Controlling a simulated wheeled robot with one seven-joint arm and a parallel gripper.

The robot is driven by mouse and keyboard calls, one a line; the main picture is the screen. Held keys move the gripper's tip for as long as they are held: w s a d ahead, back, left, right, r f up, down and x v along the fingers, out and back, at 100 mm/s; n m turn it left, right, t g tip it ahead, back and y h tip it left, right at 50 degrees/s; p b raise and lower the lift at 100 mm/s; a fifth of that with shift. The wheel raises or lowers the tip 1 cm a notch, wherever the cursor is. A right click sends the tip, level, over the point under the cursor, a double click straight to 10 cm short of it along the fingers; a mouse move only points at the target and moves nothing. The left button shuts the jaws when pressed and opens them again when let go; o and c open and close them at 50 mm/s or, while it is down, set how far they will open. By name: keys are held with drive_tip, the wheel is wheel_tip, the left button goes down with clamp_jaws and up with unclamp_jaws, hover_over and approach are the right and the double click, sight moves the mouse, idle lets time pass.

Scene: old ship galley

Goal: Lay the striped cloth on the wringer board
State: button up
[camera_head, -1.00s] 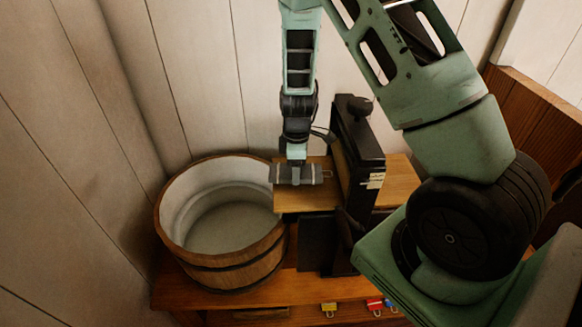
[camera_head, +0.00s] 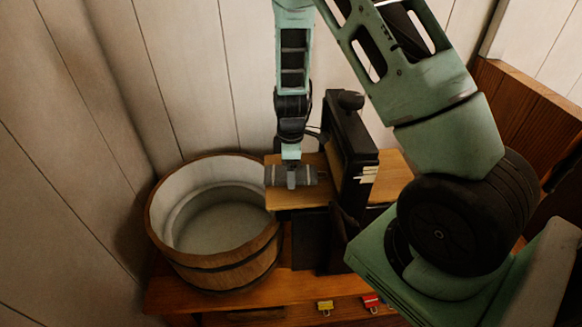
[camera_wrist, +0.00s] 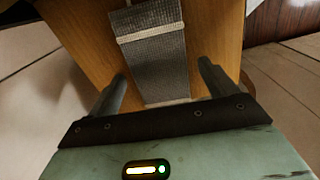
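The striped cloth (camera_head: 304,175) is a dark grey folded strip with pale bands. It lies on the wooden wringer board (camera_head: 286,200), on the left side of the dark wringer (camera_head: 352,150). In the wrist view the cloth (camera_wrist: 155,55) runs lengthwise over the board (camera_wrist: 85,50). My gripper (camera_wrist: 162,72) is open, its two fingers apart on either side of the cloth. A gap shows at the right finger; the left finger is close to the cloth's edge. In the head view my gripper (camera_head: 291,182) points down at the cloth, and one finger hides part of it.
A wooden tub (camera_head: 225,265) with a pale inside stands left of the board on a wooden bench (camera_head: 180,295). A yellow clip (camera_head: 325,307) and a red clip (camera_head: 371,302) sit at the bench's front. Plank walls close in behind and left.

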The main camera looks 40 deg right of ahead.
wheel_tip(320, 180, up, 17)
drive_tip(key=b, duration=0.2)
drive_tip(key=shift+r+b, duration=0.2)
drive_tip(key=shift+b, duration=0.1)
drive_tip(key=s+a+m+y+b, duration=0.1)
drive_tip(key=s+a, duration=0.4)
drive_tip(key=a, duration=0.5)
drive_tip(key=s+a+b, duration=0.1)
drive_tip(key=s+a, duration=0.4)
drive_tip(key=a, duration=0.5)
drive_tip(key=s+a, duration=0.3)
drive_tip(key=s, duration=0.3)
drive_tip(key=s+a+f+m, duration=0.1)
drive_tip(key=s+a, duration=0.1)
drive_tip(key=s, duration=0.5)
drive_tip(key=shift+s+a+f+b, duration=0.2)
drive_tip(key=shift+a+b, duration=0.1)
drive_tip(key=shift+a, duration=0.1)
